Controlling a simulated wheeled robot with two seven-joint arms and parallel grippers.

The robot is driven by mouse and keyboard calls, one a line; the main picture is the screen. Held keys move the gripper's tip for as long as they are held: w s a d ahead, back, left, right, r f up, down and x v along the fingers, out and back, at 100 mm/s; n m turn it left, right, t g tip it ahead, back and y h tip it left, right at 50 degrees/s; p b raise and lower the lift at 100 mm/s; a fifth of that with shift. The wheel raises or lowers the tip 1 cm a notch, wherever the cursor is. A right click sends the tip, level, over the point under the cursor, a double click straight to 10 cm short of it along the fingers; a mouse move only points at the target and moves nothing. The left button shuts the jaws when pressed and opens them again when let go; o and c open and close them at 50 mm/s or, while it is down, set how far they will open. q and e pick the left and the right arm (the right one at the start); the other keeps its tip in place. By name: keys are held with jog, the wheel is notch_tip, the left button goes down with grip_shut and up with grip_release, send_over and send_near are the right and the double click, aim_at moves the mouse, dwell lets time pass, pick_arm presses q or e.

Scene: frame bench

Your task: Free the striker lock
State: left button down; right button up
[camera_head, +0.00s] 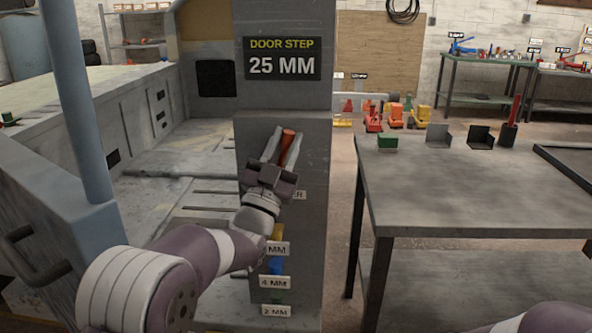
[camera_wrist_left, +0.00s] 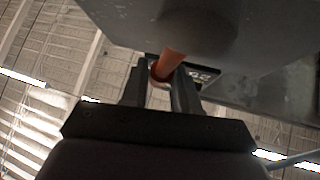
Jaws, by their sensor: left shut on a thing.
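An orange-red handle (camera_head: 289,147) stands out from the front of the grey post (camera_head: 312,190), below the "25 MM" door step sign. My left gripper (camera_head: 286,137) reaches up to it, with a finger on each side, shut on the handle. The left wrist view also shows the orange handle (camera_wrist_left: 170,66) between the fingers (camera_wrist_left: 161,82). A white label (camera_head: 299,195) on the post is mostly hidden behind my gripper. The handle's base and any lock parts behind it cannot be made out. My right gripper is out of view; only part of that arm shows at the bottom right.
Labelled yellow, blue (camera_head: 276,265) and green pieces sit low on the post. A blue-grey door frame (camera_head: 75,100) with a pole stands at left. A workbench (camera_head: 470,195) at right holds a green block (camera_head: 388,141), small bins and a red-handled tool. Floor shows between post and bench.

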pick_arm(q)
jog(key=shift+a+n+t+y+b, duration=0.35)
jog(key=shift+n+y+b, duration=0.2)
jog(key=shift+n+y, duration=0.4)
jog(key=shift+a+n+t+y+b, duration=0.35)
jog(key=shift+n+y+b, duration=0.35)
jog(key=shift+n, duration=0.5)
jog(key=shift+a+n+t+y+b, duration=0.3)
jog(key=shift+a+n+y+b, duration=0.15)
jog(key=shift+n+y, duration=0.55)
jog(key=c, duration=0.9)
grip_release()
jog(key=shift+a, duration=0.1)
jog(key=shift+c, duration=0.2)
jog(key=v, duration=1.2)
jog(key=shift+s+f, duration=0.2)
jog(key=shift+f, duration=0.1)
